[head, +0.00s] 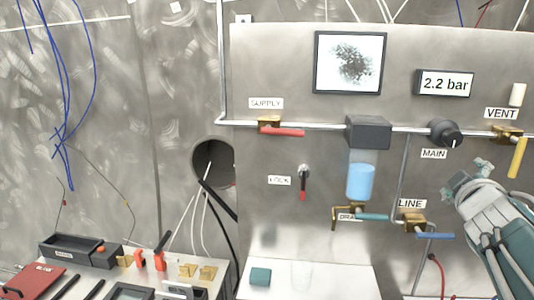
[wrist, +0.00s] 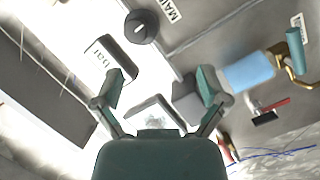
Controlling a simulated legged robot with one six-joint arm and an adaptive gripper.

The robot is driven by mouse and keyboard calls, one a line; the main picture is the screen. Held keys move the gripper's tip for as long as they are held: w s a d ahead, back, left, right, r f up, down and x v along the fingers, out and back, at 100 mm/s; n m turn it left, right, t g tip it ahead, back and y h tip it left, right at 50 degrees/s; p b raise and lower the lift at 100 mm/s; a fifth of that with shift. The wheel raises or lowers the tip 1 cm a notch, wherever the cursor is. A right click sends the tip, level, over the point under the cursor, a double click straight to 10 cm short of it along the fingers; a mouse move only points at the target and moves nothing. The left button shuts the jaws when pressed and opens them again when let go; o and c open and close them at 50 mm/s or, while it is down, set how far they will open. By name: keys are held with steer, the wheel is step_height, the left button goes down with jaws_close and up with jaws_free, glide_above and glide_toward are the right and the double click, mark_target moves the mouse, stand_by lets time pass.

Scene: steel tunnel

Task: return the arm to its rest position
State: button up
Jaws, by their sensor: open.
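My gripper (head: 466,176) is at the right of the head view, in front of the steel panel (head: 300,220), below the MAIN knob (head: 445,132) and beside the LINE label. In the wrist view my gripper (wrist: 160,85) has its two teal fingers spread apart with nothing held between them. My arm (head: 495,225) reaches up from the lower right corner of the head view, so its base is hidden. The wrist view is tilted and faces the panel.
The blue cylinder (head: 360,182) hangs under a grey block (head: 368,132). The yellow VENT handle (head: 517,157) and blue LINE handle (head: 435,236) are close to my arm. A bench with tools (head: 105,268) stands at the lower left. The wrist view shows the pressure display (wrist: 103,58).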

steer(key=s+a+f+m+g+y, duration=0.2)
steer(key=s+a+f+g+y, duration=0.2)
steer(key=s+a+f, duration=0.3)
steer(key=s+a+f+m+g+y, duration=0.3)
steer(key=s+a+f, duration=0.5)
steer(key=a+f, duration=0.7)
steer(key=a+g+y, duration=0.1)
steer(key=a+g, duration=0.1)
steer(key=shift+m+g, duration=0.3)
stand_by(1.4)
steer(key=m+t+h, duration=0.2)
steer(key=m+t, duration=0.2)
steer(key=t, duration=0.4)
glide_toward(456, 138)
steer(key=x, duration=1.1)
